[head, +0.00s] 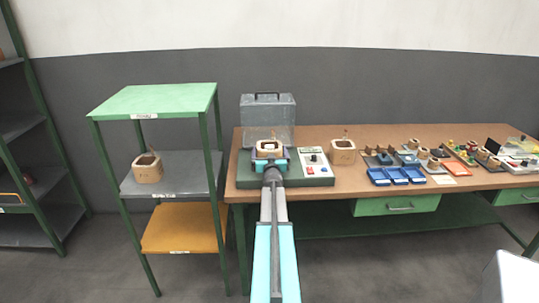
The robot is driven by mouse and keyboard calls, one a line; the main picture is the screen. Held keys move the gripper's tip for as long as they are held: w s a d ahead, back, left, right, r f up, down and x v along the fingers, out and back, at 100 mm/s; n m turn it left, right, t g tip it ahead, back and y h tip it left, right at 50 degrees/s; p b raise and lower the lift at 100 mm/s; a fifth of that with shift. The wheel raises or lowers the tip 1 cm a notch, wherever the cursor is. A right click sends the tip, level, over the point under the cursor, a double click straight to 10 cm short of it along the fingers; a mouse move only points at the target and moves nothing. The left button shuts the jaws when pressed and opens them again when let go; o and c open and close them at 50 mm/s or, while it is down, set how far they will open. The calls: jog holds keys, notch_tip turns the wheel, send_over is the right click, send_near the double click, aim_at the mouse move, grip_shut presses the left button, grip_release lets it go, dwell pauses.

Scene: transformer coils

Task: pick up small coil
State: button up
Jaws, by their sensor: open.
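Three tan, box-shaped coils with open centres are in the head view. One coil (269,147) is at the green test station on the table, directly in front of my gripper. Another coil (343,153) stands on the tabletop to the right of the station. A third coil (147,169) sits on the grey middle shelf of the rack at left. I cannot tell for sure which is the small coil. My arm reaches forward from the bottom, and my gripper (270,163) is open at the station coil. Contact between them cannot be told, and the arm's end hides the coil's lower front.
The green test station (246,179) has a white control panel (313,159). A clear box (267,112) stands behind it. Blue bins (397,176) and several small parts crowd the table's right side. The green-framed rack (151,100) stands left, with a floor gap before the table (334,185).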

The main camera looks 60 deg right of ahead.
jog(key=c, duration=1.4)
jog(key=shift+o, duration=0.2)
jog(key=shift+r, duration=0.1)
jog(key=shift+r, duration=0.1)
notch_tip(320, 180, up, 10)
jog(key=p, duration=0.3)
